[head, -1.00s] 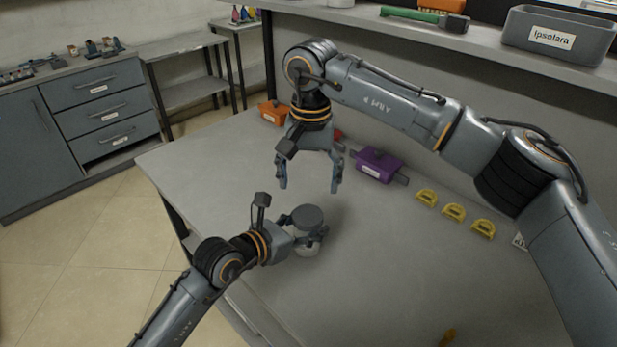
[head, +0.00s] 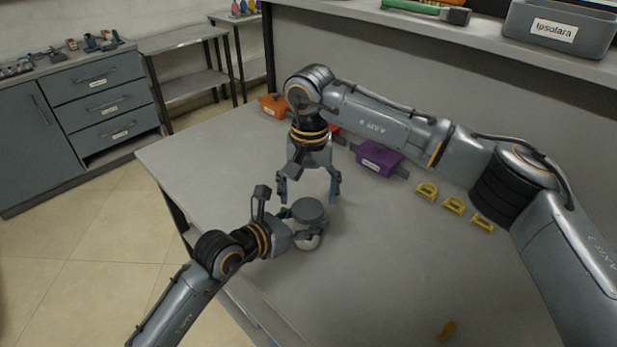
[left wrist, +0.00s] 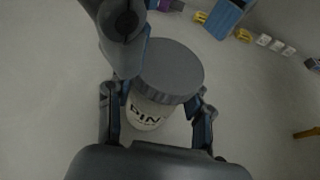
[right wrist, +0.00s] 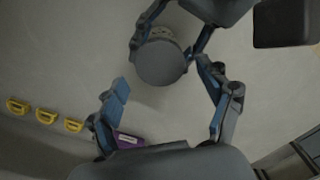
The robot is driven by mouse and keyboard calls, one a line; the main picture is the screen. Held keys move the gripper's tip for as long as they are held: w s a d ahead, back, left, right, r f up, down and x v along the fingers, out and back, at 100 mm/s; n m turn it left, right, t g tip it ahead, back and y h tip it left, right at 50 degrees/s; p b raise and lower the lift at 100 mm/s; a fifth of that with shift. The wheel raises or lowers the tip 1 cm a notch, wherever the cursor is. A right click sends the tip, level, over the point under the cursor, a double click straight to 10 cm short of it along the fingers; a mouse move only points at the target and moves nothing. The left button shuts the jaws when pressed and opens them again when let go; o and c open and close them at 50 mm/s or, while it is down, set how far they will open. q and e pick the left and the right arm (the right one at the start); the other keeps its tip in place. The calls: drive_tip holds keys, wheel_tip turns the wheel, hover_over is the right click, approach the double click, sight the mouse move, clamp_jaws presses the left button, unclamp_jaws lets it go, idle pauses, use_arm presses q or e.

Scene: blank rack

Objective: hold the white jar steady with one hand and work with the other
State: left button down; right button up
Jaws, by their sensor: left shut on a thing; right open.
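The white jar (head: 308,241) with a grey lid (head: 308,211) stands upright on the bench top. Its label shows dark letters in the left wrist view (left wrist: 147,111), partly hidden. My left gripper (head: 303,238) is shut around the jar's body below the lid. My right gripper (head: 309,197) points down, open and empty, just above and behind the lid. In the right wrist view the lid (right wrist: 161,62) lies ahead of the open right fingers (right wrist: 163,88), apart from them.
A purple object (head: 376,159) and an orange one (head: 272,105) stand at the back of the bench. Several yellow pieces (head: 454,205) lie in a row at right. A small orange-yellow item (head: 447,330) lies near the front. A grey bin (head: 560,32) is on the shelf above.

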drive_tip(key=shift+f, duration=1.2)
drive_tip(key=c, duration=1.2)
drive_tip(key=m, duration=1.2)
drive_tip(key=shift+a+f+m, duration=0.1)
drive_tip(key=shift+m, duration=0.3)
drive_tip(key=o, duration=1.3)
